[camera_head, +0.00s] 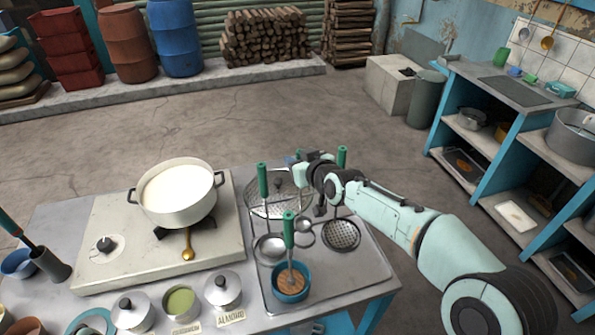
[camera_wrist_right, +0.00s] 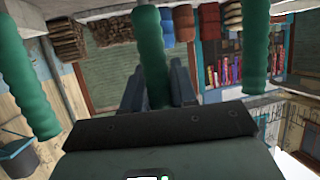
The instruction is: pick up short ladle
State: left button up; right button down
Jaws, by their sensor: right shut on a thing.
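My right gripper (camera_head: 306,160) reaches in from the right over the utensil stand. In the right wrist view its two fingers (camera_wrist_right: 156,88) are shut on a green handle (camera_wrist_right: 150,55), which I take to be the short ladle's. In the head view the gripper mostly hides that handle; a small round ladle bowl (camera_head: 304,233) shows below it. I cannot tell whether the ladle is off its hook. A larger ladle bowl (camera_head: 270,248) hangs to the left under another green handle (camera_head: 262,181), and a perforated skimmer (camera_head: 341,236) hangs to the right. My left gripper is not in view.
A blue cup (camera_head: 291,285) with a green-handled tool stands in front of the ladles. A pot of milk (camera_head: 180,190) sits on the stove to the left. Another green handle (camera_head: 342,157) rises close to the gripper's right.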

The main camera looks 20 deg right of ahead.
pick_arm(q)
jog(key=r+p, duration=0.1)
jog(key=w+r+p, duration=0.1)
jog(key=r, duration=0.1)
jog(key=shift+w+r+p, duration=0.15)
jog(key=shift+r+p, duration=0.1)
jog(key=shift+p, duration=0.15)
pick_arm(e)
notch_tip(320, 180, up, 15)
jog(key=shift+f, duration=0.15)
dwell(0.8)
